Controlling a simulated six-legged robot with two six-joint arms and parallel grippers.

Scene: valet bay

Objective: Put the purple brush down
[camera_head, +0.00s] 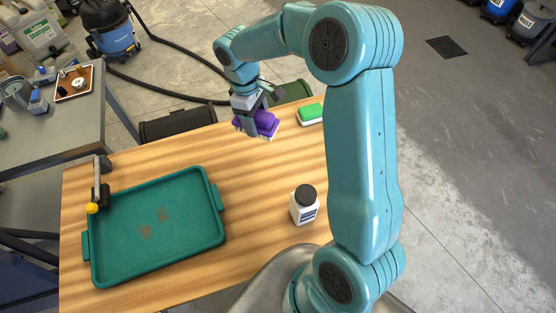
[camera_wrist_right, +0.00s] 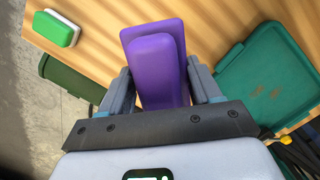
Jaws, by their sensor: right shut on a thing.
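The purple brush (camera_head: 262,122) is held in my right gripper (camera_head: 256,112), with its pale bristles facing down. It is over the far part of the wooden table (camera_head: 265,170); the height above the top is hard to tell. In the right wrist view the purple brush (camera_wrist_right: 156,65) sits between the two fingers of my right gripper (camera_wrist_right: 158,88), which are shut on it. My left gripper is not in view.
A green tray (camera_head: 157,262) lies at the table's left, with a yellow-ended clamp (camera_head: 94,207) at its corner. A white bottle with a dark cap (camera_head: 304,206) stands at the right. A green-and-white brush (camera_head: 311,115) lies at the far right edge. The table's middle is clear.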

